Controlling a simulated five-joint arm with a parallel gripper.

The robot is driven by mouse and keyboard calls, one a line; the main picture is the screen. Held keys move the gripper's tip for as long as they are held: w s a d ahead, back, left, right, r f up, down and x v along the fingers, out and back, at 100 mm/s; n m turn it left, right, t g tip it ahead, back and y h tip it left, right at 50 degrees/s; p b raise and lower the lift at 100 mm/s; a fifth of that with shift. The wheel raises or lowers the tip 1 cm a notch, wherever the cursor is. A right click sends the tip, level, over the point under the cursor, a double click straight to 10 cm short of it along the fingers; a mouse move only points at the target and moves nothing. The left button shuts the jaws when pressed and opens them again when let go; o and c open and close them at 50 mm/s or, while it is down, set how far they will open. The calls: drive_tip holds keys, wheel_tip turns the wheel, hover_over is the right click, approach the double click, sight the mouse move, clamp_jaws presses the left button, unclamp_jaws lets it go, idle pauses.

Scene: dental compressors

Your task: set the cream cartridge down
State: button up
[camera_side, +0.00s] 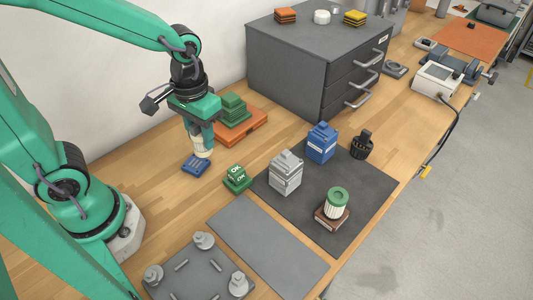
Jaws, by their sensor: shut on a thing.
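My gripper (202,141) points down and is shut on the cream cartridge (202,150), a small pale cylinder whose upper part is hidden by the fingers. The cartridge is upright over the back right part of a flat blue block (193,166) on the wooden bench. I cannot tell whether its bottom touches the block or is slightly above it.
Behind the gripper is an orange base with a stepped green block (233,107). A green "OK" block (237,178) is right of the blue block. Grey (286,172) and blue (321,143) units and a green-capped cream cylinder (336,204) stand on a dark mat (373,207).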

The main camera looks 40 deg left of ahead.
drive_tip(key=s+d, duration=0.6)
drive_tip(key=d, duration=0.4)
drive_tip(key=s+d+m, duration=0.1)
drive_tip(key=s+d, duration=0.5)
drive_tip(key=d, duration=0.5)
drive_tip(key=shift+s+r+m, duration=0.25)
drive_tip(key=shift+s+m, duration=0.05)
drive_tip(key=shift+s, duration=0.1)
drive_tip(key=w+a+f, duration=0.1)
drive_tip(key=w+f, duration=0.1)
drive_tip(key=w, duration=0.1)
drive_tip(key=w+a+f, duration=0.1)
drive_tip(key=w+f, duration=0.1)
drive_tip(key=w, duration=0.2)
drive_tip(key=w+a+f, duration=0.1)
drive_tip(key=w+f, duration=0.2)
drive_tip(key=w, duration=0.1)
drive_tip(key=shift+w+a, duration=0.15)
drive_tip(key=shift+a, duration=0.1)
drive_tip(key=shift+f, duration=0.1)
drive_tip(key=shift+f, duration=1.9)
drive_tip(key=shift+f, duration=0.15)
